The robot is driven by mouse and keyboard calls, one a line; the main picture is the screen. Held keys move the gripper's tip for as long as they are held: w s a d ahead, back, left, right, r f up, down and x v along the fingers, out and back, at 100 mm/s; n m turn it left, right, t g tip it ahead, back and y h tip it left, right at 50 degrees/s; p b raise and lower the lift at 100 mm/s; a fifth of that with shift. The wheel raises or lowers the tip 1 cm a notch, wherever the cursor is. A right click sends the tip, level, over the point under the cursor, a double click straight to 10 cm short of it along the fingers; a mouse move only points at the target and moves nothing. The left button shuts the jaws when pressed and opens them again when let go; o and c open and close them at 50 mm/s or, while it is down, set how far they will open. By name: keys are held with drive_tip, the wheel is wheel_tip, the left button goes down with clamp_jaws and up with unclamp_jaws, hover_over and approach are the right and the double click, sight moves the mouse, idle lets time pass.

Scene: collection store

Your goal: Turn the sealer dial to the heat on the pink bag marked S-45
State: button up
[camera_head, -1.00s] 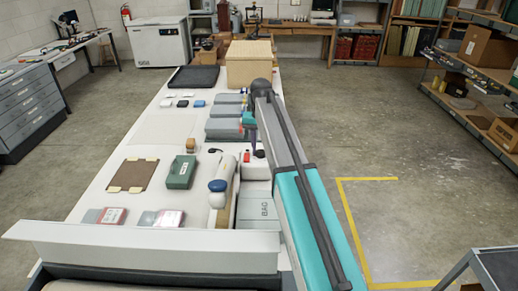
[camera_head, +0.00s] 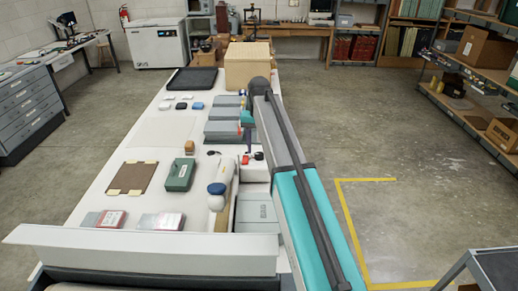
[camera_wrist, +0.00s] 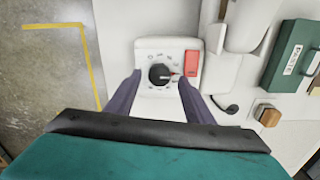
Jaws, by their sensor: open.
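The sealer dial (camera_wrist: 159,75), a black knob on a white panel (camera_wrist: 147,46), shows in the wrist view; its light pointer is toward the right, at a red mark. The scale is too small to read. My gripper (camera_wrist: 159,79) is open, its two dark purple fingers on either side of the dial, apart from it in the picture; whether they touch it I cannot tell. In the head view my arm partly hides the white sealer housing (camera_head: 257,171). Two flat red-and-grey packets (camera_head: 104,219) lie at the table's near left; I cannot make out a pink bag or S-45.
A red rocker switch (camera_wrist: 193,63) sits right of the dial. A green box (camera_head: 180,174) and a brown board (camera_head: 132,177) stand left of the sealer. A pale rounded bar (camera_head: 223,190) is close beside it.

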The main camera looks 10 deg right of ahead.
sight(259, 154)
drive_tip(key=shift+r+p, duration=1.65)
drive_tip(key=shift+r, duration=1.6)
